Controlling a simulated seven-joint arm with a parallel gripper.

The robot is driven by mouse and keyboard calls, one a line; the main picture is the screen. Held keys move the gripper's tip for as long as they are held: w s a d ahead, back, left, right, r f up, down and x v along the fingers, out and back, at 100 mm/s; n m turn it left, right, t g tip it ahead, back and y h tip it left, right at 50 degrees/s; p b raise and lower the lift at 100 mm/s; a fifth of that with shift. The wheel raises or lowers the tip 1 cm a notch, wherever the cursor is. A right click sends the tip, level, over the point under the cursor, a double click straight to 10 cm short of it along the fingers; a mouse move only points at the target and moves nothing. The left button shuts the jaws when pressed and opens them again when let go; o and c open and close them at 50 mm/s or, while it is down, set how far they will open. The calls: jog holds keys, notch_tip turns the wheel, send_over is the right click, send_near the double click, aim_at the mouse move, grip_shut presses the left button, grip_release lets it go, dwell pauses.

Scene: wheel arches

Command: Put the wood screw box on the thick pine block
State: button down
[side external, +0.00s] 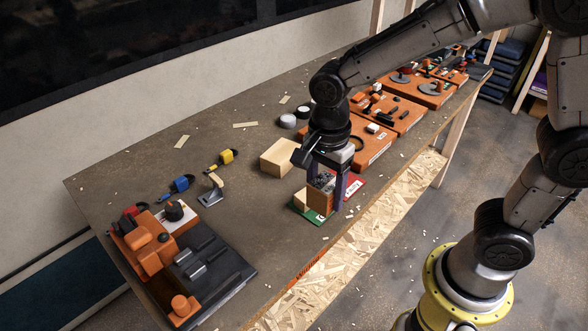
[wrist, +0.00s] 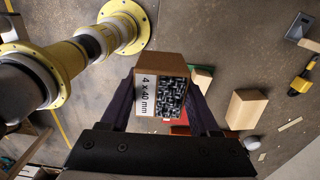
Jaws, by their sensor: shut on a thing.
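The wood screw box (side external: 320,196) is an open brown box of dark screws; its white label reads 4 x 40 mm in the wrist view (wrist: 146,94). My gripper (side external: 334,188) points down with its fingers on two opposite sides of the box, shut on it. In the wrist view the box sits between the fingers of my gripper (wrist: 160,100). I cannot tell whether its bottom touches what lies beneath. The thick pine block (side external: 279,157), pale and bare on top, stands left of and behind my gripper; it also shows in the wrist view (wrist: 246,109).
A green mat (side external: 311,215) with a small wood block (side external: 300,199) and a red mat (side external: 354,187) lie by the box. Orange trays (side external: 362,153) stand behind to the right. A metal bracket (side external: 212,191) stands left of the pine block. An orange and black organiser (side external: 205,265) fills the front left.

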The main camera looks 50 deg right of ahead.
jog(key=w+r+n, duration=0.1)
jog(key=w+r, duration=0.1)
jog(key=w, duration=0.1)
jog(key=m, duration=0.1)
send_over(281, 150)
jog(key=s, duration=0.1)
notch_tip(281, 150, down, 6)
jog(key=shift+s+a+r, duration=0.1)
jog(key=shift+r, duration=0.15)
jog(key=shift+w+f, duration=0.5)
jog(key=shift+f, duration=1.75)
jog(key=shift+f, duration=0.2)
